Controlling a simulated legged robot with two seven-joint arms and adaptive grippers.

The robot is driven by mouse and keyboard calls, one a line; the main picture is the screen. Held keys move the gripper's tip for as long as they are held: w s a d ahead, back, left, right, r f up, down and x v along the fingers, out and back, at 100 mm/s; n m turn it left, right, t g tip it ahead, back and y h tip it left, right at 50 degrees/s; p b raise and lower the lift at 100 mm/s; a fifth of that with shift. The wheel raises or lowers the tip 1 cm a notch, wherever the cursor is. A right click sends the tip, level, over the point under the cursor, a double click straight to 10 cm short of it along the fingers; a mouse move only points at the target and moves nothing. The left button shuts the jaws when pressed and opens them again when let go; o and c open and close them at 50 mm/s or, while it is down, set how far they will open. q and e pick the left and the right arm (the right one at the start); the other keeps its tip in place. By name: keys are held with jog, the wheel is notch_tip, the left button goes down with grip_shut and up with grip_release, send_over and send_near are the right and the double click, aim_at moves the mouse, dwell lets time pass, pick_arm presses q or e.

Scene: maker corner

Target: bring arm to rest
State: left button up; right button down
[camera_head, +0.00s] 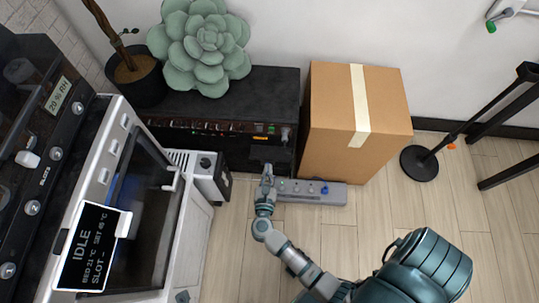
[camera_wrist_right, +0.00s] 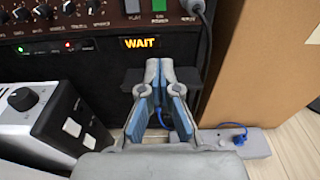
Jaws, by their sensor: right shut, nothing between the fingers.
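My right arm reaches up from the bottom right of the head view. Its gripper (camera_head: 267,172) is in front of the dark amplifier (camera_head: 259,92), near the left end of a grey power strip (camera_head: 310,192). In the right wrist view the gripper (camera_wrist_right: 160,64) has its fingertips together, with nothing between them. A lit "WAIT" display (camera_wrist_right: 149,42) on the amplifier front shows just beyond the fingertips. My left gripper is not in view.
A cardboard box (camera_head: 325,116) stands right of the amplifier. A white machine (camera_head: 187,236) and a small white-and-black unit (camera_head: 209,176) are on the left. A black stand base (camera_head: 419,164) stands at the right. Wooden floor (camera_head: 340,235) is clear beside my arm.

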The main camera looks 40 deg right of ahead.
jog(key=shift+s+a+f, duration=0.15)
jog(key=shift+s+a, duration=0.25)
jog(key=shift+a, duration=0.1)
jog(key=shift+a, duration=0.15)
